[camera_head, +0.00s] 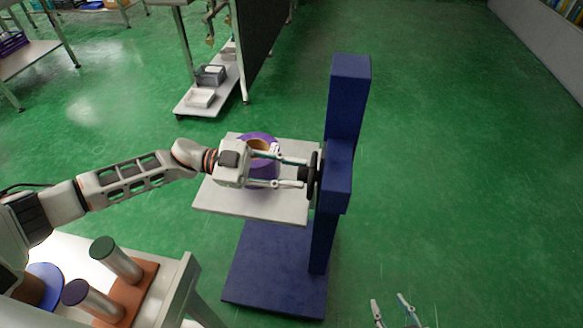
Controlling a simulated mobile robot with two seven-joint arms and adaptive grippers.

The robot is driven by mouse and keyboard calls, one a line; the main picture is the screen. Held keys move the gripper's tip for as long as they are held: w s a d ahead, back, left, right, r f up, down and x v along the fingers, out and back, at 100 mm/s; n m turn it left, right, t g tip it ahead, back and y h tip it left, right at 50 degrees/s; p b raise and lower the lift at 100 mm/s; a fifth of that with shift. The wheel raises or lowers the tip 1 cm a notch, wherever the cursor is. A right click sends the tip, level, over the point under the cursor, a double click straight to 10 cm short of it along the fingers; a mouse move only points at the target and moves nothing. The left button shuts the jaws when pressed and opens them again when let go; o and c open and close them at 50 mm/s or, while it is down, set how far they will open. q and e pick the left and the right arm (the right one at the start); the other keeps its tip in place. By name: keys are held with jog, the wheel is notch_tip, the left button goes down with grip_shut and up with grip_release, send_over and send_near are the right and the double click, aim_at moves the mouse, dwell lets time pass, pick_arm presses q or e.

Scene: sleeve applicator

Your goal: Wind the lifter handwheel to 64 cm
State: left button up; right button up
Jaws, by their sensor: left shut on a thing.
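The lifter is a dark blue column (348,95) on a blue base (268,268), with a pale grey platform (218,198) on its left side. A purple ring-shaped roll (254,138) rests on the platform, partly hidden by my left gripper. The dark handwheel (315,160) is on the column's left face, seen almost edge-on. My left gripper (304,167) reaches across above the platform and is shut on the handwheel, its fingertips at the rim. No height scale or reading can be made out. My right gripper (392,308) is empty at the bottom edge, its fingertips apart.
At lower left, a white table (172,305) holds a brown block with two capped cylinders (120,260) and a blue disc (47,281). A rack with a low shelf (208,112) and grey bins stands behind. Green floor is clear to the right.

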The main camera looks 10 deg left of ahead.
pick_arm(q)
jog(key=shift+r+n+p, duration=0.25)
jog(key=shift+n+p, duration=0.1)
jog(key=shift+n, duration=0.05)
jog(key=n+p, duration=0.3)
jog(key=shift+f, duration=0.2)
pick_arm(e)
jog(key=r, duration=0.2)
jog(key=w+r, duration=0.1)
jog(key=r, duration=0.2)
jog(key=shift+w+r, duration=0.15)
jog(key=shift+r, duration=0.2)
pick_arm(q)
jog(key=shift+n, duration=0.3)
pick_arm(e)
jog(key=shift+f, duration=0.3)
pick_arm(q)
jog(key=o, duration=1.1)
jog(key=shift+a, duration=0.1)
pick_arm(e)
jog(key=shift+d+r, duration=0.1)
pick_arm(q)
jog(key=a, duration=1.2)
